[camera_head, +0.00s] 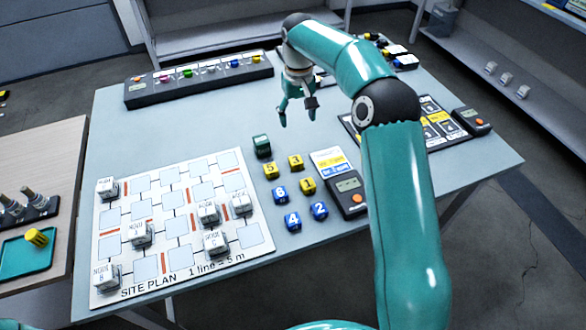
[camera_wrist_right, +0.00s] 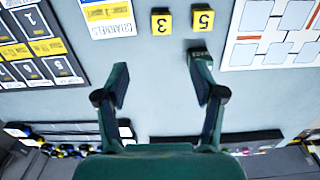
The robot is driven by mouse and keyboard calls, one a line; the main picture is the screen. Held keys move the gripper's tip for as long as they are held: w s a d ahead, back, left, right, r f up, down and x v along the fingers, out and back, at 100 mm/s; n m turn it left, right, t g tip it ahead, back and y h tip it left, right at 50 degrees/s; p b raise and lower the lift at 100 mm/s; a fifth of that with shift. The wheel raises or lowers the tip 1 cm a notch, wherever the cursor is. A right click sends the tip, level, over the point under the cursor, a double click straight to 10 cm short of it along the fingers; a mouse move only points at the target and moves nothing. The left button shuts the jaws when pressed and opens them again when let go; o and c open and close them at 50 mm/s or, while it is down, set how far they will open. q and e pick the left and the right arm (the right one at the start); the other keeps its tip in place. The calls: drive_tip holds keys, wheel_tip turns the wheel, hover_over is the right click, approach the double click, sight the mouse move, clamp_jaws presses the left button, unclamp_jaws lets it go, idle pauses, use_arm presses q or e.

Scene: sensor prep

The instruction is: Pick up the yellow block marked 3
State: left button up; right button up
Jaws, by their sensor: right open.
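The yellow block marked 3 (camera_head: 296,161) sits on the table among several numbered blocks, right of the yellow block marked 5 (camera_head: 271,171). In the right wrist view, block 3 (camera_wrist_right: 161,24) appears upside down near the top, with block 5 (camera_wrist_right: 203,20) to its right. My right gripper (camera_head: 298,116) is open and empty, behind block 3 and apart from it. In the wrist view its fingers (camera_wrist_right: 160,70) are spread, with block 3 beyond the gap between them. My left gripper is out of view.
A green block (camera_head: 261,145) stands close behind block 5. Yellow block 1 (camera_head: 307,185) and blue blocks 6 (camera_head: 280,194), 2 (camera_head: 319,210) and 4 (camera_head: 292,220) lie nearer. A meter (camera_head: 348,194) is to the right; the site plan board (camera_head: 170,262) is left.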

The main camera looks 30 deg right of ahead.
hover_over(296, 160)
drive_tip(key=f, duration=1.1)
drive_tip(key=shift+s+d+f+p, duration=0.2)
drive_tip(key=shift+d+f+p, duration=0.05)
drive_tip(key=shift+f+p, duration=0.15)
drive_tip(key=shift+w+a+f+p, duration=0.15)
drive_tip(key=shift+f+p, duration=0.3)
drive_tip(key=shift+f, duration=0.9)
drive_tip(key=shift+a+f+p, duration=0.15)
drive_tip(key=shift+f+p, duration=0.3)
drive_tip(key=shift+f, duration=0.9)
drive_tip(key=c, duration=1.1)
drive_tip(key=shift+r, duration=0.1)
